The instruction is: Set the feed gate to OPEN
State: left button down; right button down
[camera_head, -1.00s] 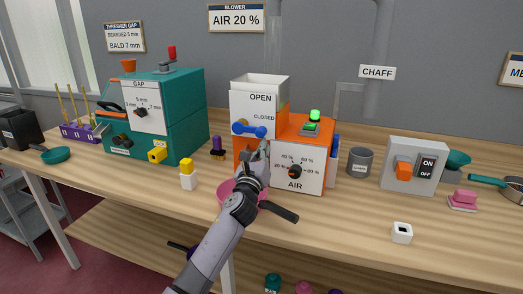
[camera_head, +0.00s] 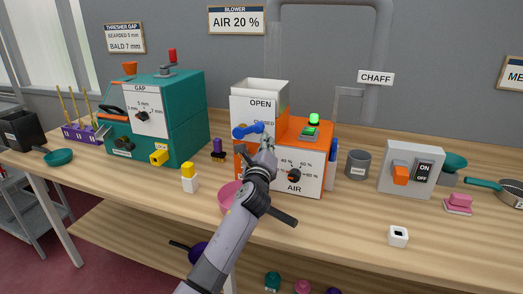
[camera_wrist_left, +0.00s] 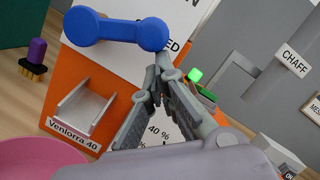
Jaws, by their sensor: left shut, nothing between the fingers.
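The feed gate is on the white panel (camera_head: 240,112) of the orange blower, with OPEN printed above CLOSED. Its blue handle (camera_head: 246,131), a bar with round ends, sits low beside the CLOSED label, its right end slightly raised. The handle also shows at the top of the left wrist view (camera_wrist_left: 118,29). My left gripper (camera_head: 267,138) is in front of the panel, just right of and below the handle's right end. In the wrist view the shut fingertips (camera_wrist_left: 160,68) are close under that end; I cannot tell whether they touch. My right gripper is not in view.
The AIR dial (camera_head: 294,175) is just right of my left gripper. A pink bowl (camera_head: 229,195) is under my left arm. A metal chute (camera_wrist_left: 83,107) is below the handle. A grey CHAFF cup (camera_head: 359,165) and a switch box (camera_head: 410,168) stand further right.

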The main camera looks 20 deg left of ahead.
pick_arm(q)
jog(key=shift+a+r+n+g+y+p, duration=0.15)
jog(key=shift+a+r+n+g+p, duration=0.55)
jog(key=shift+r+n+p, duration=1.1)
jog(key=shift+a+r+n+g+y+p, duration=0.1)
jog(key=shift+a+r+n+g+p, duration=0.2)
jog(key=shift+a+r+n+p, duration=1.55)
jog(key=shift+a+r+n+g+y+p, duration=0.15)
jog(key=shift+r+n+g+p, duration=0.45)
jog(key=shift+n+p, duration=2.25)
jog(key=shift+r, duration=0.1)
